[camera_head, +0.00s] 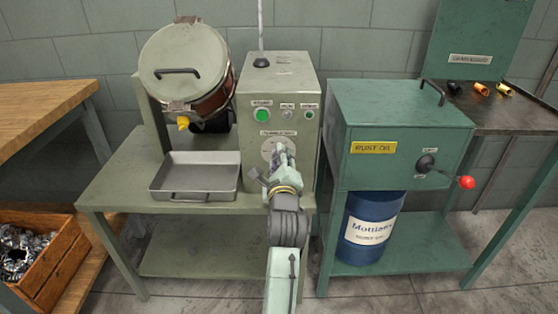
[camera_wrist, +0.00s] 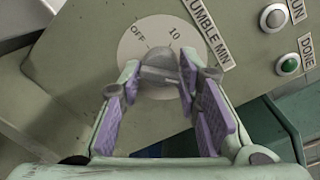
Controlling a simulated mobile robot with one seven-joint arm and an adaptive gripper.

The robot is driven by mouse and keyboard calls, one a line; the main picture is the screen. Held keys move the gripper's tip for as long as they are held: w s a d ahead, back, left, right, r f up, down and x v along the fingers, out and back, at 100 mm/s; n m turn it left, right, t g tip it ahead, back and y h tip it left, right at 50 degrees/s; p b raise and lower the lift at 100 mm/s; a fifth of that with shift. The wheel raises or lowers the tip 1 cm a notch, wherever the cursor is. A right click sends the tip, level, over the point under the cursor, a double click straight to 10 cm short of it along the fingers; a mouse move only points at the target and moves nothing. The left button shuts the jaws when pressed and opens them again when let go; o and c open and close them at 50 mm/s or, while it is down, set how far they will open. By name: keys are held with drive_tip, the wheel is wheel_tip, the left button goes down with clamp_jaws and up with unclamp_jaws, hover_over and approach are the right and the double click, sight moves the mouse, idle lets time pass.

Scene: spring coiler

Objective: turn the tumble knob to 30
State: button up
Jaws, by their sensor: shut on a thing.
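The tumble knob (camera_wrist: 160,68) is a grey knob on a round pale dial (camera_wrist: 133,42) labelled TUMBLE MIN. In the wrist view the marks OFF and 10 show on the dial; its lower part is hidden by my gripper and no 30 can be read. My gripper (camera_wrist: 161,75) has its purple-padded fingers on either side of the knob and is shut on it. A pale line on the knob shows between the fingers; I cannot tell which mark it points to. In the head view my gripper (camera_head: 281,160) reaches the dial (camera_head: 270,146) on the green control box (camera_head: 297,85).
A green button (camera_head: 260,115) and smaller buttons sit above the dial. A lidded tumbler drum (camera_head: 185,65) stands left of the box, above a metal tray (camera_head: 196,176). Right is a green rust oil cabinet (camera_head: 395,120) with a red-knobbed lever (camera_head: 465,182).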

drive_tip(key=shift+m+t+b, duration=0.3)
drive_tip(key=shift+m+b, duration=0.25)
drive_tip(key=shift+m, duration=3.25)
drive_tip(key=shift+r+m, duration=0.1)
drive_tip(key=shift+m, duration=0.2)
drive_tip(key=o, duration=1.1)
wheel_tip(320, 180, up, 10)
drive_tip(key=shift+f, duration=0.1)
